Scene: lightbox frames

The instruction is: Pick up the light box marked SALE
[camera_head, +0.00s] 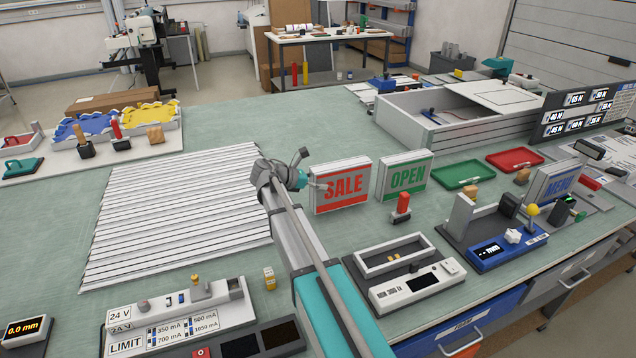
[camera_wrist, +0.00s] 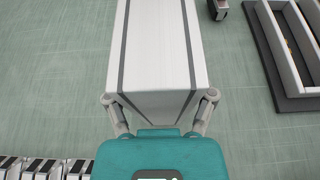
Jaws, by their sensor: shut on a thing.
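The light box marked SALE (camera_head: 343,186) stands upright on the green table, with red letters on a white face and a red band below. My gripper (camera_head: 313,183) is at its left end in the head view. In the wrist view, the white top of the SALE box (camera_wrist: 158,50) with dark edge strips runs away from my gripper (camera_wrist: 160,103), whose fingers are on both sides of its near end. My gripper is shut on the box. I cannot tell whether its underside touches the table.
The OPEN light box (camera_head: 405,177) stands close to the right. A red-handled tool (camera_head: 401,208) and an open grey tray (camera_head: 394,255) are in front of it. White slats (camera_head: 180,215) lie to the left. A MENU box (camera_head: 556,183) stands farther right. Table behind the SALE box is clear.

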